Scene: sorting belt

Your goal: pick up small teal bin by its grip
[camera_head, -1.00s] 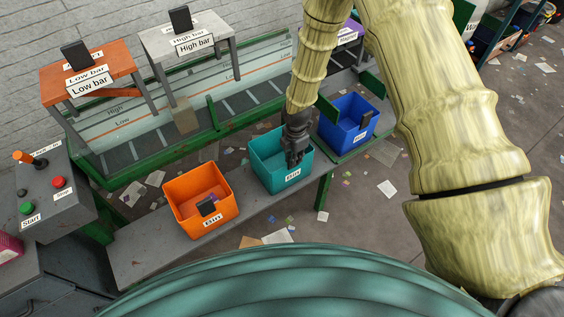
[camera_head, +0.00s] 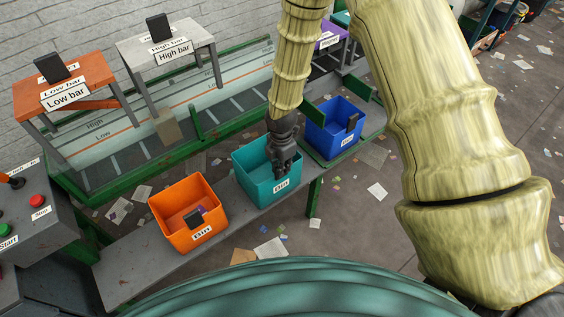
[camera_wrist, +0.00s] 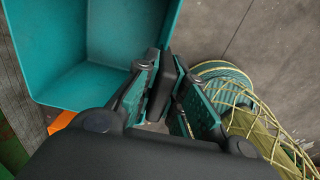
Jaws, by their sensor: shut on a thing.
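The small teal bin (camera_head: 252,182) is in the middle of the head view, between an orange bin and a blue bin, with a white label on its front. My gripper (camera_head: 284,172) reaches down at the bin's front right side. In the wrist view my gripper (camera_wrist: 166,92) is shut on the bin's dark upright grip (camera_wrist: 163,88), with one finger on each side of it. The bin's open inside (camera_wrist: 90,50) fills the upper left of that view and looks empty where it shows. The grip is mostly hidden by my gripper in the head view.
The orange bin (camera_head: 165,208) stands on the grey shelf (camera_head: 130,272) to the left, and the blue bin (camera_head: 322,138) close on the right. A green-framed belt (camera_head: 120,165) runs behind. Low bar (camera_head: 100,100) and High bar (camera_head: 190,38) tables stand at the back left.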

